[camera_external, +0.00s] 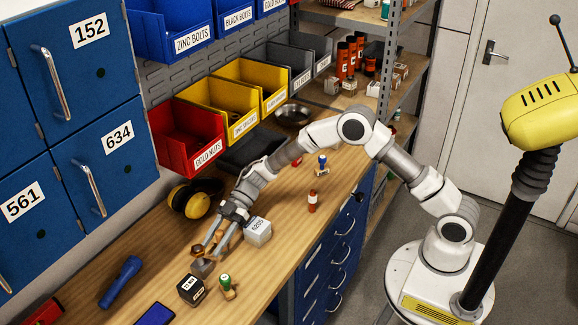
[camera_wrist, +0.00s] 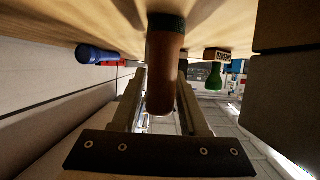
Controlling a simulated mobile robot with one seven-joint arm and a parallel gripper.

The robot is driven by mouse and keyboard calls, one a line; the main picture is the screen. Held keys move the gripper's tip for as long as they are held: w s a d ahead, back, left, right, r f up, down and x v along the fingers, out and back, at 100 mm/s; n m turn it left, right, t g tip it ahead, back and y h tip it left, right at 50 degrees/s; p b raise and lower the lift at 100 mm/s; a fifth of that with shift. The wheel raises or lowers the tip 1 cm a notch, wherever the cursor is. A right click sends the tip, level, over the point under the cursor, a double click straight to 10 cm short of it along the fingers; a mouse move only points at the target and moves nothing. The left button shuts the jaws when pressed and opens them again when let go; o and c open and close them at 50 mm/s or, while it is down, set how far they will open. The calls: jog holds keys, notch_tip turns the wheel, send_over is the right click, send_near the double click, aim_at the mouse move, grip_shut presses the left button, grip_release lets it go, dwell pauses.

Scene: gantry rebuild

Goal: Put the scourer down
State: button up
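The scourer appears to be the brown rounded piece (camera_wrist: 165,75) with a dark greenish far end, between my fingers in the wrist view. Its dark end is at or very close to the wooden bench top (camera_wrist: 110,25); I cannot tell whether it touches. In the external view my gripper (camera_external: 210,254) points down low over the bench, its fingers on either side of a small brown and grey item (camera_external: 203,268). The fingers appear shut on the scourer, whose shape is partly hidden by them.
A dark labelled box (camera_external: 191,290) and a green-topped item (camera_external: 227,287) stand just in front of my gripper. A pale box (camera_external: 258,231) is close on its right. A blue torch (camera_external: 120,282) and yellow ear defenders (camera_external: 195,200) lie to the left. Bare wood separates several of these.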

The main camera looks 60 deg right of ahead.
jog(key=shift+o, duration=0.8)
jog(key=shift+r, duration=0.2)
jog(key=v, duration=1.2)
jog(key=shift+p, duration=0.35)
jog(key=shift+d, duration=0.1)
